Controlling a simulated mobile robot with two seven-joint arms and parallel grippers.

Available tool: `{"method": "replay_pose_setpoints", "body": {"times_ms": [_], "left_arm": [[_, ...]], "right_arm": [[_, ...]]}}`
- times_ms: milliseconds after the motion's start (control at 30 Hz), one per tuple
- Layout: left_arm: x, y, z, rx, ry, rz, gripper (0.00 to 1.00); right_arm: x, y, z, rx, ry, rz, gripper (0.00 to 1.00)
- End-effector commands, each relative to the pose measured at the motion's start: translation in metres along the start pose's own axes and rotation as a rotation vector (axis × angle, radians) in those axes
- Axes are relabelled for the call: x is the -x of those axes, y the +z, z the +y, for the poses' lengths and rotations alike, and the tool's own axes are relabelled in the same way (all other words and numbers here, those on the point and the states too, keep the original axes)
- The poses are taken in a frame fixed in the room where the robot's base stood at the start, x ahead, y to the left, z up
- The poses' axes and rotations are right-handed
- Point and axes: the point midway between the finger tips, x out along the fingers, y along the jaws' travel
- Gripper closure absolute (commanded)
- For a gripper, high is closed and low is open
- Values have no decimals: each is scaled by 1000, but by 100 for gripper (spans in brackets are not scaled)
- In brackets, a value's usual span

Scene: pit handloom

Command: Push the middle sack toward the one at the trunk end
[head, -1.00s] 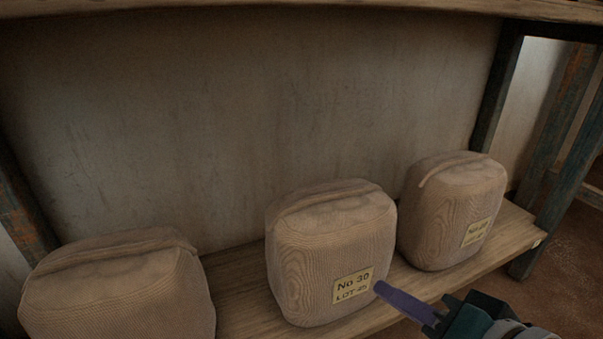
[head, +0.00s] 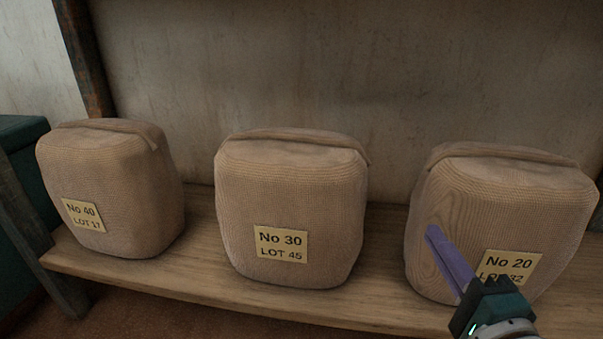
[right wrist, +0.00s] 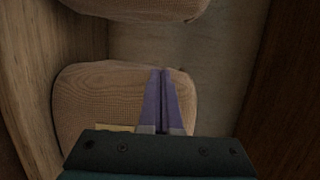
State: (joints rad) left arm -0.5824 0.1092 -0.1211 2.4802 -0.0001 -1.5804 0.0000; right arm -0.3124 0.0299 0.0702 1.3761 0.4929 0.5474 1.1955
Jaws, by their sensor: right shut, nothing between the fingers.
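Three tan cloth sacks stand upright in a row on a wooden shelf (head: 215,290). The left sack (head: 115,180) is labelled No 40, the middle sack (head: 290,200) No 30 and the right sack (head: 515,200) No 20. There are gaps between them. My right gripper (head: 432,235) is shut and empty, its purple fingers overlapping the left front of the No 20 sack, right of the middle sack. In the right wrist view the closed fingers (right wrist: 161,100) lie over a sack (right wrist: 100,95); contact cannot be told. My left gripper is out of view.
A dark green box, perhaps the trunk (head: 22,132), shows at the left edge beyond the No 40 sack. A plaster wall (head: 300,65) stands behind the sacks. A dark post (head: 88,65) rises at the back left. The shelf's front strip is clear.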

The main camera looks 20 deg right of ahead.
Motion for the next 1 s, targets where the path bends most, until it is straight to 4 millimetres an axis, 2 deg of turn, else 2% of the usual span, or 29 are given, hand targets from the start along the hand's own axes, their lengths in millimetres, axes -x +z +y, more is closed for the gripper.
{"method": "replay_pose_setpoints", "body": {"times_ms": [467, 533, 700, 1000], "left_arm": [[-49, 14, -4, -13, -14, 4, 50], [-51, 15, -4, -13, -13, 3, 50], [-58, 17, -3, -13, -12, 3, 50], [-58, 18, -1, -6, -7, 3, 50]], "right_arm": [[-96, 0, 4, 2, -4, 0, 100], [-96, 15, 3, -4, -1, -1, 100], [-100, 33, 2, -2, 1, -1, 100], [-101, 39, 0, 4, 1, -2, 100]]}}
